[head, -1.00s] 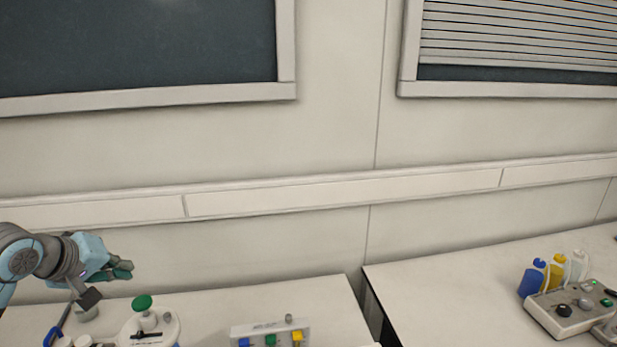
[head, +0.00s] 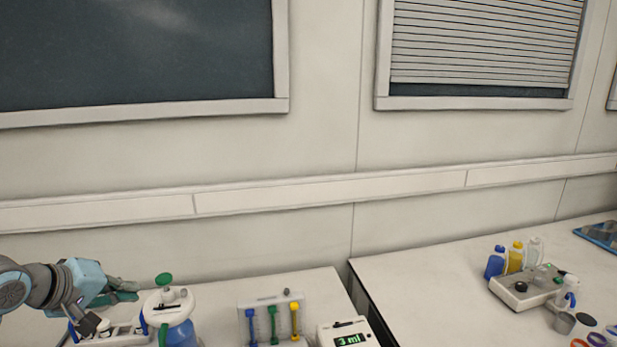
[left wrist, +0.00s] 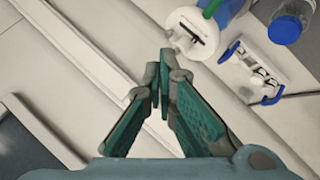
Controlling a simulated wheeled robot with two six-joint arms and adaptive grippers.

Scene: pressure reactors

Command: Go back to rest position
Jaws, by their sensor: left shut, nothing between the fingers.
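My left gripper (head: 128,289) is at the lower left of the head view, at the end of my blue and grey left arm. It also shows in the left wrist view (left wrist: 160,58), with its green fingertips together and nothing between them. Just right of it in the head view stands a reactor vessel (head: 170,305) with a white lid, a green knob and blue contents. Its white lid also shows near the fingertips in the left wrist view (left wrist: 190,30); I cannot tell whether they touch. My right gripper is not in view.
A white rack (head: 272,304) with blue, green and yellow tools stands right of the vessel, beside a box reading "3 ml" (head: 347,333). A gap separates the right table (head: 425,275), which holds bottles (head: 514,258) and a control box (head: 525,287). A wall stands behind.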

